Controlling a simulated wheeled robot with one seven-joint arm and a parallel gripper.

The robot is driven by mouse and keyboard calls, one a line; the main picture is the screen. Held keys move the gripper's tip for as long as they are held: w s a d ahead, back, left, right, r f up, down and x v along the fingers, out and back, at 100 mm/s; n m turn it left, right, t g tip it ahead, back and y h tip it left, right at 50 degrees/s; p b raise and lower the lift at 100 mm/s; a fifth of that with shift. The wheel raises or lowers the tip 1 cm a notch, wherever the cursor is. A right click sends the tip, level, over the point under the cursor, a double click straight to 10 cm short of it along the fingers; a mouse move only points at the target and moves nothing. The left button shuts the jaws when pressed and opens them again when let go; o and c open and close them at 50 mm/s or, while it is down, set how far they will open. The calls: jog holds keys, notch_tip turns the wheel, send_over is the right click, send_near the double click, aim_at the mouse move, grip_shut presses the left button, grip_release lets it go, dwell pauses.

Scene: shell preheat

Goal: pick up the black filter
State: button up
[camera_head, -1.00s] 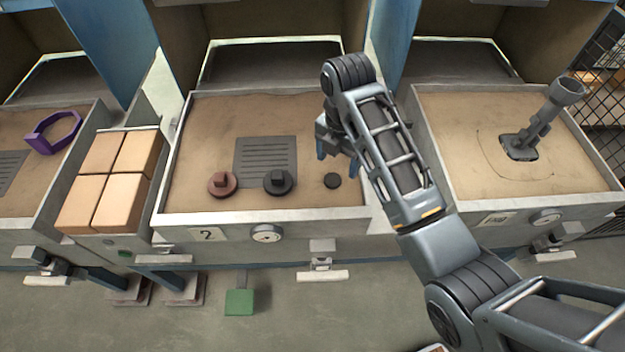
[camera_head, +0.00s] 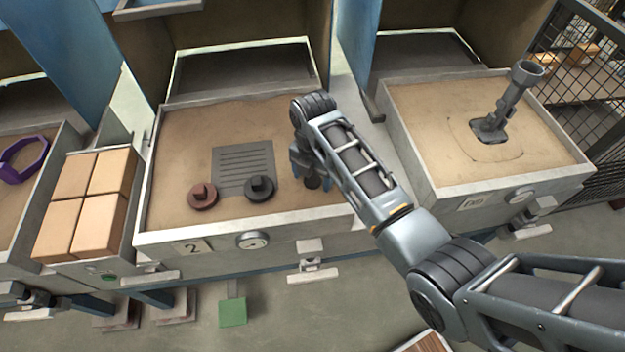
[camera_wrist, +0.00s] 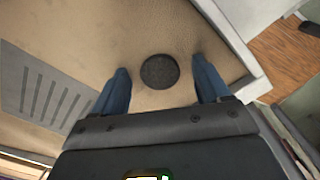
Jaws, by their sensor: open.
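A small black disc (camera_wrist: 159,71), which looks like the black filter, lies flat on the sand of the tray marked 2. In the wrist view it sits between the two blue fingers of my gripper (camera_wrist: 160,74), with a gap on each side. In the head view the disc (camera_head: 313,183) is partly hidden by my gripper (camera_head: 304,168), which is right above or around it. My gripper is open and holds nothing. I cannot tell the exact height of the fingertips over the sand.
A black knobbed disc (camera_head: 261,189) and a red-brown knobbed disc (camera_head: 203,196) lie to the left, in front of a grey slotted plate (camera_head: 228,165). The tray's rim (camera_wrist: 238,45) is close to the right finger. A grey funnel-topped tool (camera_head: 505,105) stands in the right tray.

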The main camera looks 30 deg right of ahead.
jog(key=shift+c, duration=0.3)
jog(key=c, duration=1.1)
jog(key=shift+o, duration=0.2)
